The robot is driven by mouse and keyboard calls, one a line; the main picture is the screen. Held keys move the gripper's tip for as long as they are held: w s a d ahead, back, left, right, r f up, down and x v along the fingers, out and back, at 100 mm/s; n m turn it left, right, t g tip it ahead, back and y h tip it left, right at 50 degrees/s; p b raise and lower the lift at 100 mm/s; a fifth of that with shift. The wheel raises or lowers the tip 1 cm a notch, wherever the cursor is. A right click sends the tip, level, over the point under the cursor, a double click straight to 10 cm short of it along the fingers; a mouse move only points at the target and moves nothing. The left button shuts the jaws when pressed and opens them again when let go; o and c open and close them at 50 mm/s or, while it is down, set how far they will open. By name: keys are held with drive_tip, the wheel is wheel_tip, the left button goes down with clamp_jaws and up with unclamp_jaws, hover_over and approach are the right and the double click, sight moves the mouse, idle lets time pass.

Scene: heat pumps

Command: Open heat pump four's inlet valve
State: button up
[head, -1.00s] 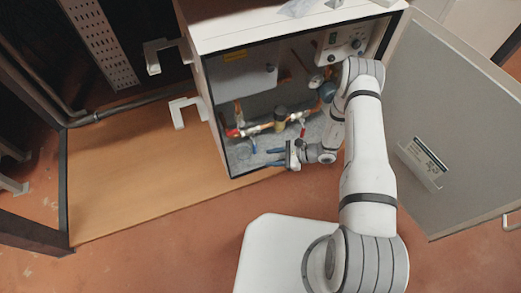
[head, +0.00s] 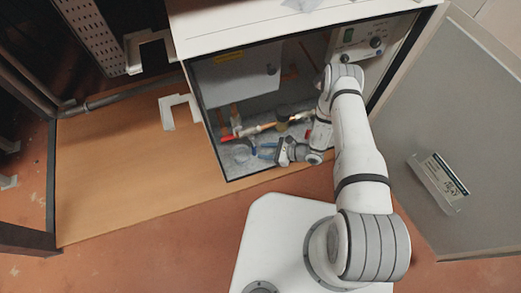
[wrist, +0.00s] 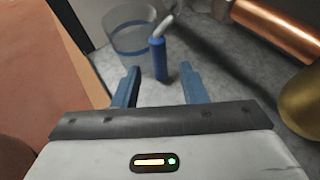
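The open heat pump cabinet (head: 300,30) has pipework inside; no number is readable on it. A blue lever handle (wrist: 158,58) with a pale metal end stands in the wrist view, ahead of and between my fingertips. It also shows small inside the cabinet in the head view (head: 243,143). I cannot tell whether it is the inlet valve. A red handle (head: 227,137) sits just left of the pipes. My gripper (wrist: 160,69) has two blue fingers, open and apart, with nothing clamped. In the head view my gripper (head: 262,152) is low inside the cabinet, right of the blue handle.
A clear cylinder with a blue band (wrist: 131,38) stands left of the handle. A copper pipe (wrist: 282,22) and a brass-coloured body (wrist: 303,105) are close on the right. The cabinet door (head: 445,130) stands open at right. A wooden board (head: 120,190) lies on the left.

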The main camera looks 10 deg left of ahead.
drive_tip(key=shift+b+x, duration=0.3)
drive_tip(key=shift+x, duration=1.2)
drive_tip(key=shift+c, duration=0.5)
clamp_jaws()
